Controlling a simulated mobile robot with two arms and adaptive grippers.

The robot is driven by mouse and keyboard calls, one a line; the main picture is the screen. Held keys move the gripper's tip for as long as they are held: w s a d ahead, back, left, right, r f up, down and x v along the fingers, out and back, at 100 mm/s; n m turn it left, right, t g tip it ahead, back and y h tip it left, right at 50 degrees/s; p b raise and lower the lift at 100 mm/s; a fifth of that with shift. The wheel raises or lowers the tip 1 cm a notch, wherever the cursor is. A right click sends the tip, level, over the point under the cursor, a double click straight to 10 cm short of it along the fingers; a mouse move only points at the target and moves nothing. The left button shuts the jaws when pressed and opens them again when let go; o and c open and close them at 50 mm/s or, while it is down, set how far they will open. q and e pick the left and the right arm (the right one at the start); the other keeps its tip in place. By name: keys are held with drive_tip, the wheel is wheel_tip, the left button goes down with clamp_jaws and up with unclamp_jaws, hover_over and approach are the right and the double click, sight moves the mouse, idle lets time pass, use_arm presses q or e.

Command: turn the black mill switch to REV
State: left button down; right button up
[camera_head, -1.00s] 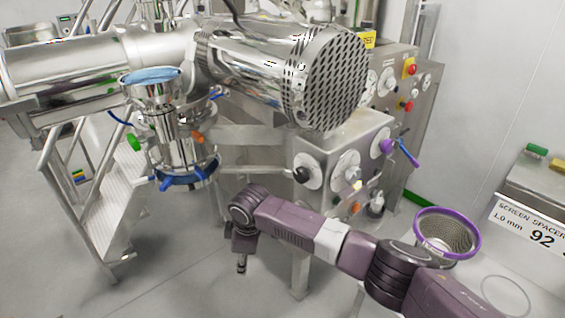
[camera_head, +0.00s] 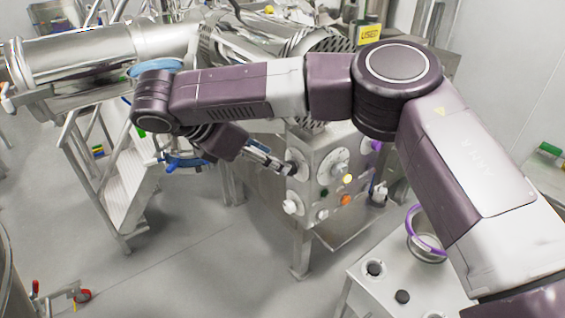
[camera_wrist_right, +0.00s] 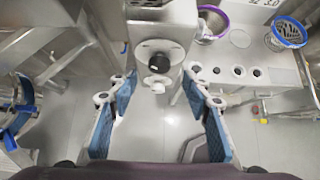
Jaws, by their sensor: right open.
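The black mill switch (camera_wrist_right: 159,63) is a round black knob on a pale round plate, on the end face of the steel control box. It shows clearly in the right wrist view, ahead of and between my open fingers. My right gripper (camera_wrist_right: 160,98) is open and empty, with a blue-padded finger on each side. In the head view my right gripper (camera_head: 280,165) points at the box's left end, close to the switch, which it partly hides there. I cannot tell the switch's setting. My left gripper is not in view.
A white knob (camera_head: 291,207) sits just below the switch. The control box's front (camera_head: 340,175) carries a dial and several coloured buttons. A purple-rimmed sieve (camera_head: 424,235) stands on a steel bench at right. Stairs (camera_head: 122,195) stand at left; the floor between is clear.

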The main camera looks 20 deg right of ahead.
drive_tip(key=p+x, duration=0.1)
drive_tip(key=x, duration=0.5)
drive_tip(key=shift+p, duration=0.3)
drive_tip(key=shift+w, duration=0.1)
drive_tip(key=shift+d, duration=0.1)
drive_tip(key=c, duration=1.2)
